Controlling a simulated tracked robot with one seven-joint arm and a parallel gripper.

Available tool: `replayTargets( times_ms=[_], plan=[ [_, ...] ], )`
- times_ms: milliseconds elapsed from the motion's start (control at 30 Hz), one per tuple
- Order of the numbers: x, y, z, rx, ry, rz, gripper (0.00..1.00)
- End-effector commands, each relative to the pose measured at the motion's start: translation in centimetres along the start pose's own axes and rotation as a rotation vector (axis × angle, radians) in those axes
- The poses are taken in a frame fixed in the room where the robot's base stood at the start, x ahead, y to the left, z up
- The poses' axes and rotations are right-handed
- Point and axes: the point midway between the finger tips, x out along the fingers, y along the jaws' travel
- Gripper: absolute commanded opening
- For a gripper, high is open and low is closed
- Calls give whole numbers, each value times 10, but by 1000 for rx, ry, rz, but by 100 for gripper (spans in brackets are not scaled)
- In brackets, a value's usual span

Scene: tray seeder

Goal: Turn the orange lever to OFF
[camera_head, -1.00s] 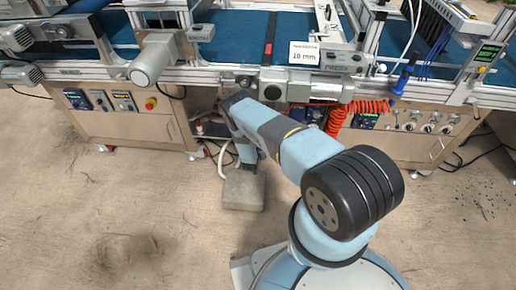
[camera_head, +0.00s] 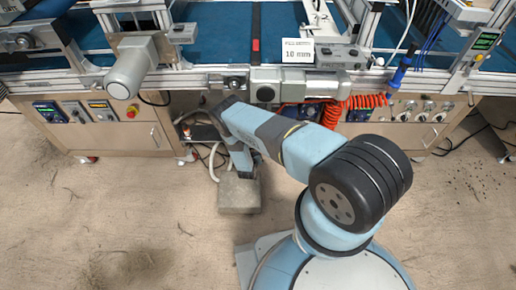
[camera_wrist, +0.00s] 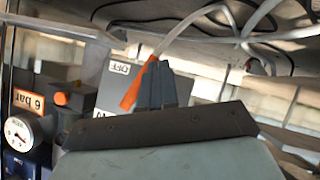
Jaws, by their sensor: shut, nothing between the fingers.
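In the wrist view, the orange lever (camera_wrist: 136,88) stands at a slant just left of my gripper (camera_wrist: 155,68). My gripper's dark fingers are together with nothing between them. The lever's upper end overlaps the fingertips' edge; I cannot tell whether they touch. A white OFF label (camera_wrist: 120,67), upside down in this view, is to the left of the lever's upper part. A second label (camera_wrist: 103,115) lower down is mostly hidden by my gripper. In the head view my arm reaches down at the bench's front, and the lever cannot be made out.
In the wrist view, a pressure gauge (camera_wrist: 18,131), a 6 bar label (camera_wrist: 28,103) and an orange knob (camera_wrist: 60,98) are at left. Pale hoses (camera_wrist: 225,28) cross the top. In the head view a grey block (camera_head: 239,195) is on the floor below the bench (camera_head: 104,137).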

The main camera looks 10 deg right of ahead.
Motion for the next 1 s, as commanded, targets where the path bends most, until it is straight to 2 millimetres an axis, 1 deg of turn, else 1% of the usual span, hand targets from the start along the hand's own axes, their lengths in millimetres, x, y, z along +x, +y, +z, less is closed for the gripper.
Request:
replayTargets(
  times_ms=[167,400,1000],
  plan=[
    [1,-1,6,-4,2,-6,0],
    [1,-1,6,-4,1,-6,0],
    [-7,5,-6,-4,1,-7,0]
  ],
)
